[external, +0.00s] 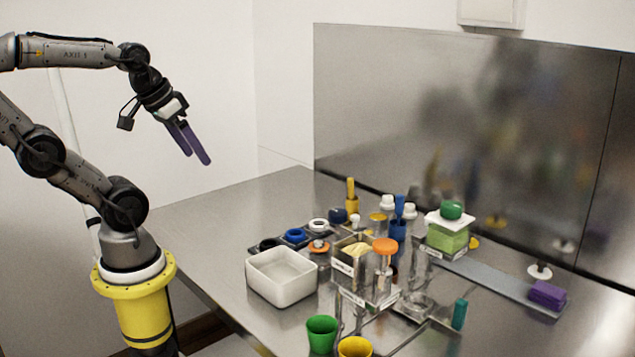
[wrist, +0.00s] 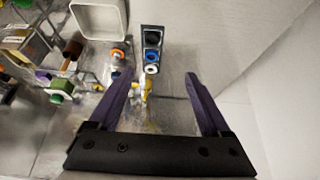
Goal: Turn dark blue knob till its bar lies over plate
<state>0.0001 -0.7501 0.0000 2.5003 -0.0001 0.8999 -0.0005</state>
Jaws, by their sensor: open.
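My gripper (external: 198,159) is open and empty, high above the left side of the table, well away from the fixtures. Its two purple fingers frame the wrist view (wrist: 159,75), spread wide apart with nothing between them. A small dark blue piece (external: 338,215), which looks like the dark blue knob, stands near the back of the table beside a yellow cup with a yellow bar. It is small, and I cannot make out its bar or tell which surface is the plate. I cannot pick the knob out surely in the wrist view.
A white bin (external: 282,277) stands at the front left of the cluster, beside a row of black, blue and white rings (external: 295,235).

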